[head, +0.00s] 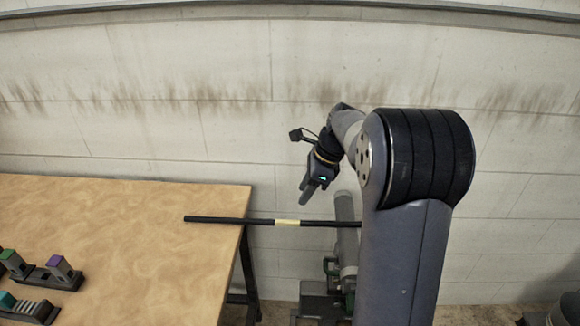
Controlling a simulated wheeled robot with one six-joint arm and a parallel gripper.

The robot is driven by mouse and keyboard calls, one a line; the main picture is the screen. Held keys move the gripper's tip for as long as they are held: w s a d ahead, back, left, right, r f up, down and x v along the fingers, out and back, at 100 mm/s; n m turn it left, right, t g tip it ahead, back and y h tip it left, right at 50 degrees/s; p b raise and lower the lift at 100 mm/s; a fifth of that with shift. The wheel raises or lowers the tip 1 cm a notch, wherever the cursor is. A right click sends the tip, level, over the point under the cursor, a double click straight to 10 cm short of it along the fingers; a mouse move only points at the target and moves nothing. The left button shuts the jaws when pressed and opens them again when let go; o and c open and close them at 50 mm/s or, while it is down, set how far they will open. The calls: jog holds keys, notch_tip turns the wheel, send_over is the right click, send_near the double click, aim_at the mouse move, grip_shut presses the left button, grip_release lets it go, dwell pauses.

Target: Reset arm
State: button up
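My gripper (306,192) hangs at the end of my arm in the middle of the head view, pointing down and slightly left. It is in front of the wall, to the right of the table and above a black rod. Its fingers are small and seen at an angle, so I cannot tell whether they are open or shut. I see nothing hanging from it. My arm fills the right of the view and hides what is behind it.
The black rod (250,221) with a pale band reaches from over the table (140,235) rightward behind my arm. Small grey blocks with coloured tops (58,267) stand at the table's left. A grey machine with a pipe (346,240) stands beyond the table's right edge.

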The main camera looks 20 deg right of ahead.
aim_at(287, 221)
jog(key=x, duration=1)
jog(key=shift+a+f, duration=0.1)
jog(key=shift+f, duration=0.3)
jog(key=shift+b, duration=0.35)
jog(key=shift+r, duration=0.15)
